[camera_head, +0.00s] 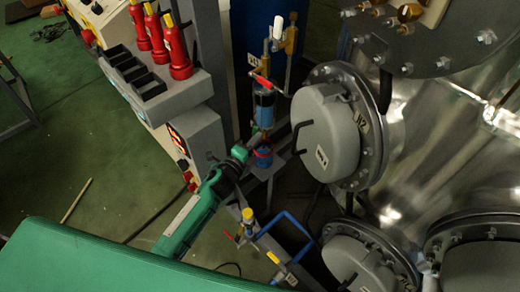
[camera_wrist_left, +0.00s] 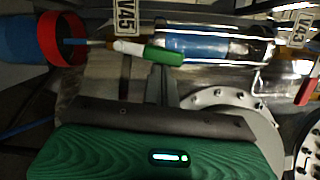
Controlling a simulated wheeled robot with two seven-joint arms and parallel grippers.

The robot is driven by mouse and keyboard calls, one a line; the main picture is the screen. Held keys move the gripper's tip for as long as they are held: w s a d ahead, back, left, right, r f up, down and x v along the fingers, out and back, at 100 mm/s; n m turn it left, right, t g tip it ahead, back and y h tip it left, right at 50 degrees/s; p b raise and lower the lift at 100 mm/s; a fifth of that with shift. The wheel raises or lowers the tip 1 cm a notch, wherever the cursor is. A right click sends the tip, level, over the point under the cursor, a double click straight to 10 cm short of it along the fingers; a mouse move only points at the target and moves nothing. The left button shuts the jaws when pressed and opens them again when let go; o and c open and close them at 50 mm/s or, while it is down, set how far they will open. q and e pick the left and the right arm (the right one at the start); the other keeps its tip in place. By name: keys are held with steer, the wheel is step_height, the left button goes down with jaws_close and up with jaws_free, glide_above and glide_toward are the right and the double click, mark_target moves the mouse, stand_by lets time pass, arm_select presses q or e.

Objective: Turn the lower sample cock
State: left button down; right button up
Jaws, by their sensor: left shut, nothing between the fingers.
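The lower sample cock shows in the left wrist view as a green handle (camera_wrist_left: 165,56) with a white end, beside the tag V45 (camera_wrist_left: 126,14). It lies between the glass sample cylinder (camera_wrist_left: 205,46) with blue inside and a blue bottle with a red collar (camera_wrist_left: 68,38). My left gripper (camera_wrist_left: 160,72) is shut and empty, its tips close to the green handle; I cannot tell whether they touch. In the head view the left arm reaches the sampling stand from the lower left, below the cylinder (camera_head: 264,106). My right gripper is not in view.
The upper cock's red handle (camera_head: 261,81) is above the cylinder. A flanged grey vessel cover (camera_head: 326,135) stands close on the right. A grey cabinet (camera_head: 196,135) with red-handled items is on the left. Blue piping (camera_head: 290,222) runs below. Green floor is open at left.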

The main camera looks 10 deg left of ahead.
arm_select(q)
steer(key=shift+a, duration=0.1)
stand_by(0.6)
steer(key=shift+s+a, duration=0.1)
steer(key=shift+s, duration=0.15)
steer(key=b+v, duration=0.3)
steer(key=v, duration=1)
steer(key=shift+s, duration=0.1)
